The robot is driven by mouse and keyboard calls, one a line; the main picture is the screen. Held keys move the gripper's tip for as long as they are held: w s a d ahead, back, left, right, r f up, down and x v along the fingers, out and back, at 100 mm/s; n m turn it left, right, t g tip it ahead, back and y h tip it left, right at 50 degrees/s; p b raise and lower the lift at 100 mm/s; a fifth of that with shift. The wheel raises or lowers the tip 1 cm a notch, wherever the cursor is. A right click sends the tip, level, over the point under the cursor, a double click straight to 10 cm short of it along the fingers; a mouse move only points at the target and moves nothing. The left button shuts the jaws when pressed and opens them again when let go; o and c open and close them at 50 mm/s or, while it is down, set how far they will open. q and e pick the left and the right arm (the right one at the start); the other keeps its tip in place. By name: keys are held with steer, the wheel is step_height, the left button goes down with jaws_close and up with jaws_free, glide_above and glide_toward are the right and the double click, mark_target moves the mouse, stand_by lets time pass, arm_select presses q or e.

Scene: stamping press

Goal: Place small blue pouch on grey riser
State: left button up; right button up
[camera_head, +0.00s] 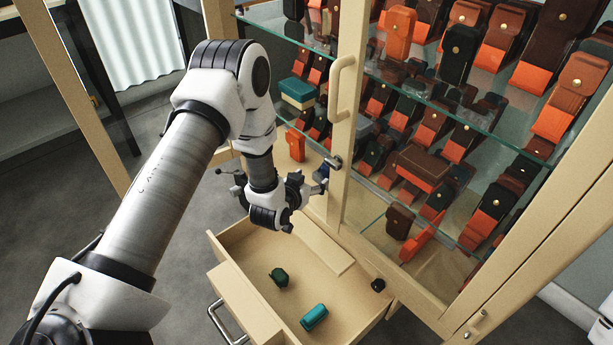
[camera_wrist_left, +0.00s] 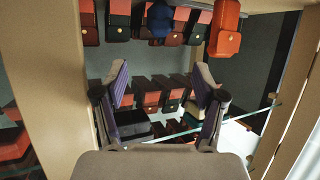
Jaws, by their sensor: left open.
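A small dark blue pouch (camera_wrist_left: 160,22) shows at the top middle of the left wrist view, in front of a row of brown and orange pouches. A blue patch (camera_head: 322,171) beside the cabinet post in the head view may be the same pouch. My left gripper (camera_head: 308,190) is at the cabinet opening, above the open drawer. In the left wrist view its two fingers (camera_wrist_left: 162,88) are spread apart with nothing between them; the blue pouch is beyond and above them. A greyish block (camera_head: 366,131) behind the glass may be the grey riser; I cannot tell. My right gripper is out of view.
The open drawer (camera_head: 238,292) holds a teal pouch (camera_head: 314,317), a dark green one (camera_head: 279,277) and a black one (camera_head: 378,285). A door frame with a handle (camera_head: 341,88) stands beside my gripper. Glass shelves (camera_head: 400,78) carry many pouches close together.

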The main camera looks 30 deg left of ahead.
arm_select(q)
steer(key=s+d+f+g, duration=0.2)
steer(key=s+f+g, duration=0.2)
steer(key=s, duration=0.8)
steer(key=s+d+f+g, duration=0.2)
steer(key=s+f+g, duration=0.2)
steer(key=s, duration=0.8)
steer(key=s+d+f+g, duration=0.3)
steer(key=s+f+g, duration=0.2)
steer(key=s, duration=0.7)
steer(key=shift+s+f+g+h, duration=0.1)
steer(key=shift+s+g+h, duration=0.2)
steer(key=shift+h, duration=0.1)
